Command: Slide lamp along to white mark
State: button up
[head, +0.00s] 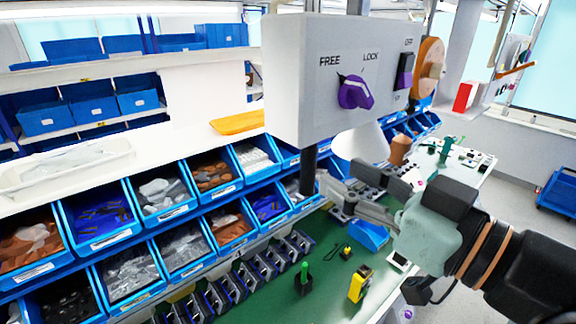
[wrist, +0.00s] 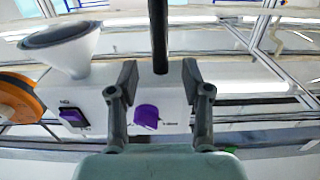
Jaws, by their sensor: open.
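The lamp is a white cone-shaped shade (head: 367,143) hanging below a light grey switch box (head: 300,95). In the wrist view, which looks inverted, the lamp (wrist: 66,50) is left of my fingers. The box front has a purple rotary knob (head: 355,92) between the labels FREE and LOCK; its pointer is toward the upper left, on the FREE side. A dark post (wrist: 159,38) shows between my open fingers in the wrist view; I cannot tell how far beyond them. My gripper (head: 350,190) is open and empty, below the box. I cannot make out a white mark.
A purple rocker switch (head: 405,70) and an orange wheel (head: 430,68) are right of the knob. Blue bins (head: 100,218) with parts line the left. A green bench (head: 330,270) below carries a yellow block (head: 359,284) and small fixtures.

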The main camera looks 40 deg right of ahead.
aim_at(314, 160)
jog(key=w+p, duration=0.1)
jog(key=w, duration=0.3)
jog(key=w+p, duration=0.1)
jog(key=w, duration=0.2)
jog(key=shift+w+d, duration=0.2)
jog(key=shift+w, duration=0.15)
grip_shut()
